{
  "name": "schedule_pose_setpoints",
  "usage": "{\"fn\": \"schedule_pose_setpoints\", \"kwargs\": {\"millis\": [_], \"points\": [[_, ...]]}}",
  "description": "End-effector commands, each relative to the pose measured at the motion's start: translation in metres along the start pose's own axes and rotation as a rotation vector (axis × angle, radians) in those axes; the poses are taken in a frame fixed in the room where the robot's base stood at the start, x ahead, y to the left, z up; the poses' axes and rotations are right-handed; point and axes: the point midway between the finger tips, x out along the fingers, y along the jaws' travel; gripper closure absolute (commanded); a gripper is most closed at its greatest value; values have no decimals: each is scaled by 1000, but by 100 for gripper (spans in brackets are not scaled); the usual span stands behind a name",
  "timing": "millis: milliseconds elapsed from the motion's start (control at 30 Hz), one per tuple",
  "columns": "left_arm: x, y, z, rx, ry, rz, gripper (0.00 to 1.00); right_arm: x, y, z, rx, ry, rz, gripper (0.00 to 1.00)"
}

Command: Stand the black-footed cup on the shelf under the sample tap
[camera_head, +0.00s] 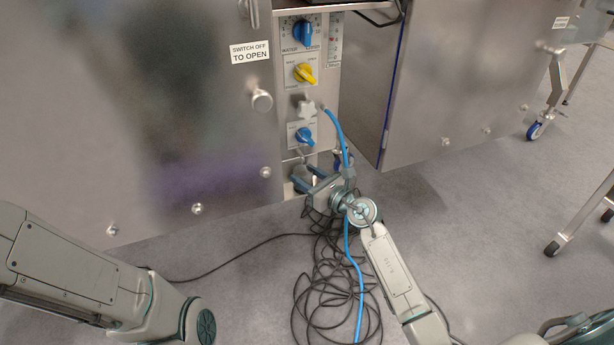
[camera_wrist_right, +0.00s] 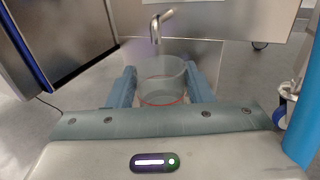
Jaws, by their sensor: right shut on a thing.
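My right gripper (camera_head: 309,178) is at the lower end of the control panel. In the right wrist view the gripper (camera_wrist_right: 162,88) is shut on a clear, greyish cup (camera_wrist_right: 162,72), one blue finger on each side. A red ring shows low on the cup. Its foot is hidden behind the gripper body, so its colour cannot be told. A bent metal tap (camera_wrist_right: 157,28) shows just beyond and above the cup's open mouth. The shelf cannot be clearly made out behind the cup and gripper. My left arm enters at lower left, its gripper out of view.
The steel panel holds a blue knob (camera_head: 302,32), a yellow knob (camera_head: 305,73) and a lower blue knob (camera_head: 304,136). A blue hose (camera_head: 338,130) runs down beside my right gripper. Black cables (camera_head: 325,290) lie coiled on the floor. Large steel doors flank the panel.

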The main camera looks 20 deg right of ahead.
Motion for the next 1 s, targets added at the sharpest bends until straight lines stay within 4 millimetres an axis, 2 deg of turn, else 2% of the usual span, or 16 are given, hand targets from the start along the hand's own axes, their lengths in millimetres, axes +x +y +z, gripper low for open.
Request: {"fn": "schedule_pose_setpoints", "kwargs": {"millis": [33, 67, 167, 433, 567, 1000], "points": [[0, 0, 0, 0, 0, 0, 64, 0, 0, 0, 0, 0, 0, 75], [0, 0, 0, 0, 0, 0, 64, 0, 0, 0, 0, 0, 0, 47], [0, 0, 0, 0, 0, 0, 64, 0, 0, 0, 0, 0, 0, 28], [0, 0, 0, 0, 0, 0, 64, 0, 0, 0, 0, 0, 0, 28], [4, 1, 2, 0, 0, 0, 64, -8, 0, 1, 0, 2, 0, 28], [24, 7, 13, 2, 4, 1, 64, -88, 0, 0, -1, 3, 0, 28]]}}
